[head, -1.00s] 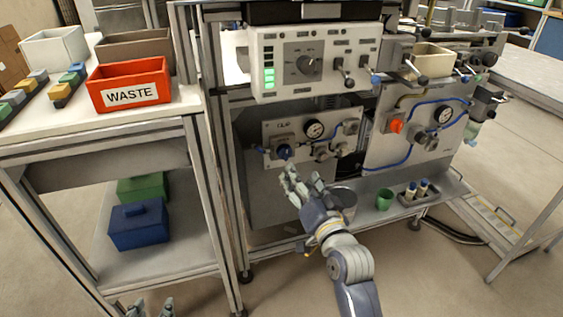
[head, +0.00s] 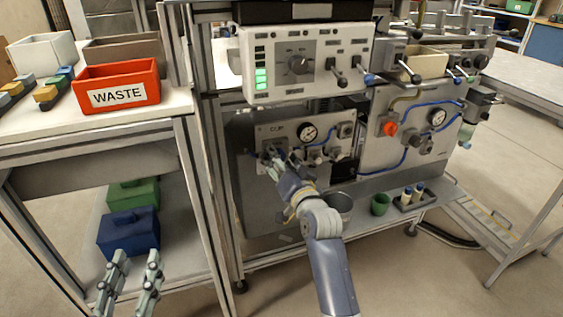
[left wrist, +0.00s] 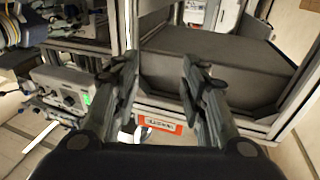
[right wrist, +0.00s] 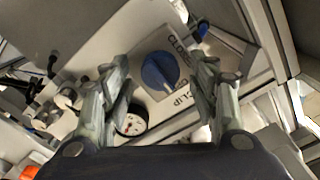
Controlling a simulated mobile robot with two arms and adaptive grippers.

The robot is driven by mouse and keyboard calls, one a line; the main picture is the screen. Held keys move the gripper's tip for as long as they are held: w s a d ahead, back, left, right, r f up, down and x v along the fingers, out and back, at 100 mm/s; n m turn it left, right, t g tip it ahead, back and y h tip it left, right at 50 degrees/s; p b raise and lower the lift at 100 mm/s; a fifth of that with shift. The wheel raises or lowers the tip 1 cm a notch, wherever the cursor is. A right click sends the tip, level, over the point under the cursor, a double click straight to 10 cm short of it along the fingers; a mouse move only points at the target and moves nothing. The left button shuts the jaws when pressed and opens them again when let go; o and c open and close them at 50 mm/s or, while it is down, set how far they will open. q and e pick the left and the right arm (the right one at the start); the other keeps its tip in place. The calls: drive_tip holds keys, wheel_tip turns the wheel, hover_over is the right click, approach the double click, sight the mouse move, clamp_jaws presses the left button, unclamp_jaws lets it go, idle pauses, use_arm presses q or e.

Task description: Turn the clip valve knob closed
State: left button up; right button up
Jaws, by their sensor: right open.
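The blue clip valve knob (right wrist: 160,71) shows in the right wrist view on a pale panel, with "CLOSED" and "CLIP" lettering beside it. My right gripper (right wrist: 162,75) is open, with one finger on each side of the knob in that view; I cannot tell whether they touch it. In the head view my right gripper (head: 275,160) is at the clip panel (head: 262,132) and mostly hides the knob. My left gripper (head: 132,268) is open and empty, low at the left, in front of the lower shelf.
A round gauge (head: 308,133) sits right of the knob; it also shows in the right wrist view (right wrist: 131,124). Above is the control box (head: 300,62) with a dial and levers. A red WASTE bin (head: 118,84) stands on the left table. A green cup (head: 380,204) stands below right.

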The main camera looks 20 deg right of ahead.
drive_tip(key=c, duration=1.1)
drive_tip(key=shift+o, duration=0.2)
